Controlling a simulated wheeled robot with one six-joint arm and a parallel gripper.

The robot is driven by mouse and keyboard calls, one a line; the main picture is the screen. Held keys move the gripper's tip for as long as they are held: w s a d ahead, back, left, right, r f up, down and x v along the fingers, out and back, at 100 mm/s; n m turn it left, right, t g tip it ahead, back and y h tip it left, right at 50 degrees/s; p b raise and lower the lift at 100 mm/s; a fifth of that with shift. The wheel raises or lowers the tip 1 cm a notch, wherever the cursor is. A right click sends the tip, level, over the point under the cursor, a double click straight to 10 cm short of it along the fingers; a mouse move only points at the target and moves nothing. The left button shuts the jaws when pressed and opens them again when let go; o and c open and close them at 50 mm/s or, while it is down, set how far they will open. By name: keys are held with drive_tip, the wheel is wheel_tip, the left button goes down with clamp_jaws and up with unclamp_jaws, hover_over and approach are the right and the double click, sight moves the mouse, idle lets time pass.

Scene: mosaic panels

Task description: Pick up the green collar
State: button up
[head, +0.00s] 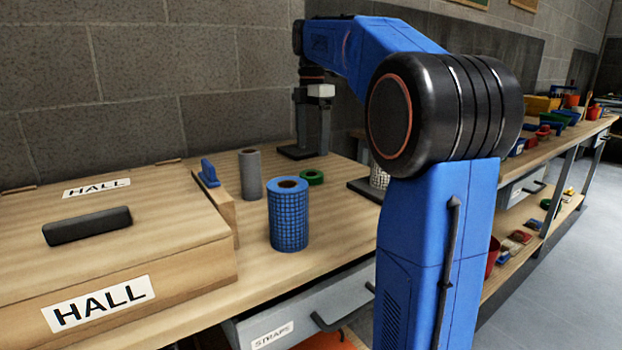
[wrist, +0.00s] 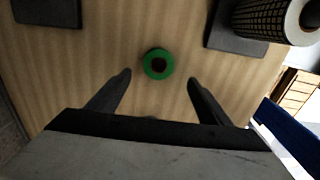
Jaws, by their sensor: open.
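The green collar (head: 312,177) is a small ring lying flat on the wooden bench, behind the blue tiled cylinder in the head view. In the wrist view the green collar (wrist: 158,64) shows from above, its dark hole in the middle. My gripper (wrist: 158,80) is open and empty there. The collar lies just beyond the fingertips, roughly centred between them, with nothing touching it. In the head view my gripper (head: 318,120) hangs over the back of the bench, near the collar; its fingertips are hard to make out.
A blue tiled cylinder (head: 288,215) and a grey cylinder (head: 251,174) stand near the collar. A wooden box labelled HALL (head: 150,240) fills the left. The wrist view shows a dark-and-white tiled cylinder (wrist: 270,18) at upper right.

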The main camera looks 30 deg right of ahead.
sight(311, 177)
drive_tip(key=shift+w+f, duration=0.1)
drive_tip(key=shift+f, duration=4.15)
drive_tip(key=c, duration=1.1)
drive_tip(key=shift+r, duration=0.1)
